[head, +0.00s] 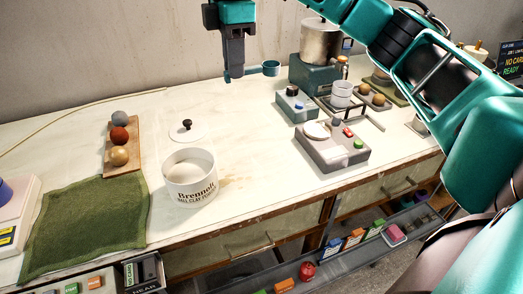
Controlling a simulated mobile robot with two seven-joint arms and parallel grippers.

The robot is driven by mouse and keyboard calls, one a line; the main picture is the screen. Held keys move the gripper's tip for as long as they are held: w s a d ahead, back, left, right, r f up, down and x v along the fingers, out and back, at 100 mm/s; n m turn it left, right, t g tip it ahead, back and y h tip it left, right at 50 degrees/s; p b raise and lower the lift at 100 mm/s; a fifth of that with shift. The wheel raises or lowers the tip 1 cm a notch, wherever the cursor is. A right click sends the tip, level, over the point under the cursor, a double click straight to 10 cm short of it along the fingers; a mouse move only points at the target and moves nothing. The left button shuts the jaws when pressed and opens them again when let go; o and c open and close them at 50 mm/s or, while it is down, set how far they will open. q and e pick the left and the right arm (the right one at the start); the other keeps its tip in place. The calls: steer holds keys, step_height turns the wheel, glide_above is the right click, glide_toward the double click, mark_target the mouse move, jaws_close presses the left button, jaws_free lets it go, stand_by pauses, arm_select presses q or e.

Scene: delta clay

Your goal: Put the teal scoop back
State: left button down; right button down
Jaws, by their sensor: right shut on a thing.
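The teal scoop (270,68) is in the air above the far side of the table, its round cup pointing right. My right gripper (231,76) points down and is shut on the scoop's handle, which its fingers mostly hide. A white tub (192,190) labelled Brennolt ball clay powder stands open on the table, below and to the left of the scoop. Its pale inside shows. A white lid (187,134) with a black knob lies on the table behind the tub. My left gripper is out of view.
A wooden strip (110,166) with three balls and a green cloth (85,222) lie left of the tub. The table below the scoop looks clear.

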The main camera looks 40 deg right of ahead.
step_height(320, 180, down, 15)
steer(key=b, duration=0.4)
steer(key=shift+r, duration=0.1)
steer(key=shift+f, duration=2.55)
steer(key=shift+f, duration=0.15)
steer(key=c, duration=1.1)
jaws_free()
step_height(320, 180, up, 12)
steer(key=p, duration=0.1)
steer(key=shift+r+p, duration=0.2)
steer(key=shift+p, duration=0.1)
